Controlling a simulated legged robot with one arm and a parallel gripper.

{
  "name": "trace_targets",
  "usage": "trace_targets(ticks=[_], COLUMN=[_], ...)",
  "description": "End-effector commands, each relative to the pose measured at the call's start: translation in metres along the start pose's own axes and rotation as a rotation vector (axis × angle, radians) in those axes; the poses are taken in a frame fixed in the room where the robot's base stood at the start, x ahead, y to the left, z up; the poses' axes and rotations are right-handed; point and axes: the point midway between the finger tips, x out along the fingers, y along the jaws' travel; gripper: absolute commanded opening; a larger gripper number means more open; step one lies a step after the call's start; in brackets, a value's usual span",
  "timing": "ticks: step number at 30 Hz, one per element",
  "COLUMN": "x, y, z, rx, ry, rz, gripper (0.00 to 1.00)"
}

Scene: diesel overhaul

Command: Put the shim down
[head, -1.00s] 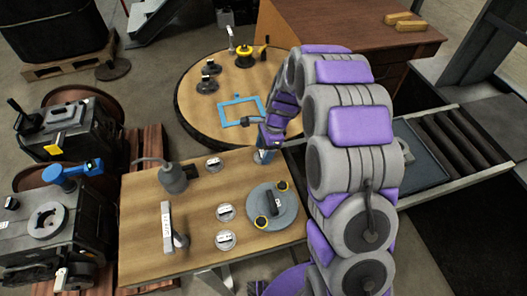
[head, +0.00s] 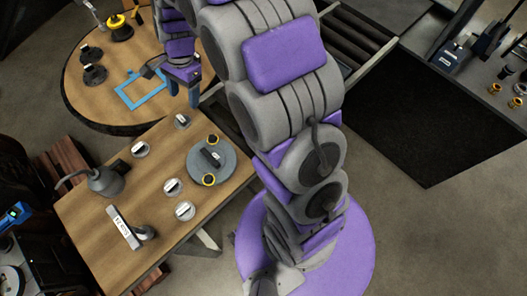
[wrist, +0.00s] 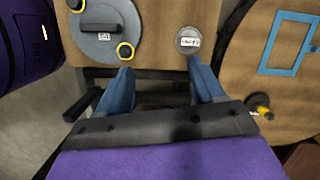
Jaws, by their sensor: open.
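A small round labelled disc, which looks like the shim (head: 183,121), lies flat near the back right edge of the wooden table (head: 85,215). It also shows in the wrist view (wrist: 188,40), just beyond the right fingertip. My gripper (head: 183,93) is over the gap behind that edge, its blue fingers spread. In the wrist view my gripper (wrist: 160,68) has nothing between the fingers and is apart from the disc. Similar labelled discs lie on the table: one at the back (head: 140,149) and two nearer the front (head: 173,187) (head: 185,211).
A large grey disc (head: 226,166) with yellow-ringed knobs lies beside the shim. An oil can (head: 108,182) and a labelled tool (head: 122,228) stand at left. The round table (head: 85,107) behind holds a blue frame (head: 126,100) and dark parts.

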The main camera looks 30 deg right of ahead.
Motion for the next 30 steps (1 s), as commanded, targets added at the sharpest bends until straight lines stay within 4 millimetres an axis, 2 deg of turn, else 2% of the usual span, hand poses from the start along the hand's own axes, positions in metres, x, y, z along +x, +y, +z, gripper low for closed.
trace_targets(ticks=[1, 3, 12, 22, 27, 30], x=[-0.013, -0.027, -0.064, -0.075, -0.072, -0.070], y=[0.017, 0.040, 0.143, 0.260, 0.299, 0.310], z=[0.008, 0.017, 0.053, 0.084, 0.092, 0.093], rx=[-0.063, -0.156, -0.540, -0.935, -1.069, -1.109], ry=[0.009, 0.021, 0.055, 0.064, 0.061, 0.058], rz=[0.005, 0.018, 0.097, 0.198, 0.235, 0.249], gripper=[0.68, 0.68, 0.68, 0.68, 0.68, 0.68])
